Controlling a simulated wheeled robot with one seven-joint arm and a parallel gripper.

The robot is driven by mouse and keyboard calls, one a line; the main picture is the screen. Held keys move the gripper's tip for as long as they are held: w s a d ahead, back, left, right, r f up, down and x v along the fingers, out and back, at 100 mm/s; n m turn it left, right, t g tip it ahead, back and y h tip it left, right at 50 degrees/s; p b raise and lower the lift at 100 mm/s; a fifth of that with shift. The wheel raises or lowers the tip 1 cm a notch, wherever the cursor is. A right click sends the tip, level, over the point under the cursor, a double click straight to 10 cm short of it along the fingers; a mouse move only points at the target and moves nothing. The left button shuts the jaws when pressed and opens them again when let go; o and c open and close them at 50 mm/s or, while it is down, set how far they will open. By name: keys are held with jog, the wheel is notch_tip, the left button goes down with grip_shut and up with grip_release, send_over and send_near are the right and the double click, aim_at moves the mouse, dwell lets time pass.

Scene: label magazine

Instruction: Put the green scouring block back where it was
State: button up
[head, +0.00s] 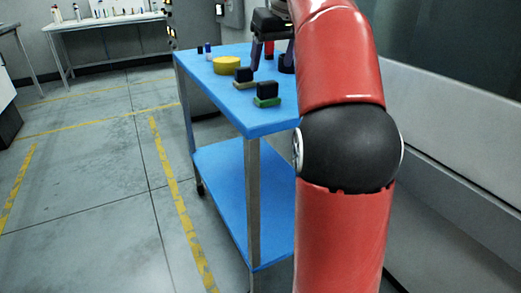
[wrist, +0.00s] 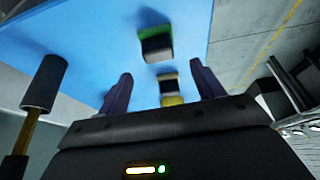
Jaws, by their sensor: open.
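The green scouring block (head: 267,102) has a black top and sits on the blue cart top, near its front edge. In the wrist view the green scouring block (wrist: 154,31) lies beyond my fingertips, apart from them. My gripper (head: 271,67) is open over the cart, behind the block in the head view. In the wrist view my gripper (wrist: 161,68) has its two dark fingers spread with nothing held between them. A similar black-topped block with a yellowish base (head: 244,78) stands just behind and left of the green one.
A yellow round piece (head: 226,65) and small dark and blue cylinders (head: 207,48) stand farther back on the blue cart (head: 205,85). A dark cylinder on a brass stem (wrist: 42,85) shows left in the wrist view. The cart's front left corner area is bare.

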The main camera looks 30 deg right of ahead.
jog(key=s+a+f, duration=0.1)
jog(key=s+a, duration=0.1)
jog(key=s+a+f, duration=0.1)
jog(key=a, duration=0.1)
jog(key=s+a+f, duration=0.1)
jog(key=s+a, duration=0.1)
jog(key=a, duration=0.1)
jog(key=shift+s+f, duration=0.25)
jog(key=shift+s, duration=0.1)
jog(key=s+a+f, duration=0.4)
jog(key=s+f, duration=0.5)
jog(key=f, duration=0.2)
jog(key=s+a+f+t, duration=0.1)
jog(key=s+a+f, duration=0.3)
jog(key=s+f, duration=0.5)
notch_tip(320, 180, down, 2)
jog(key=shift+s+a+f, duration=0.2)
jog(key=shift+s+a, duration=0.05)
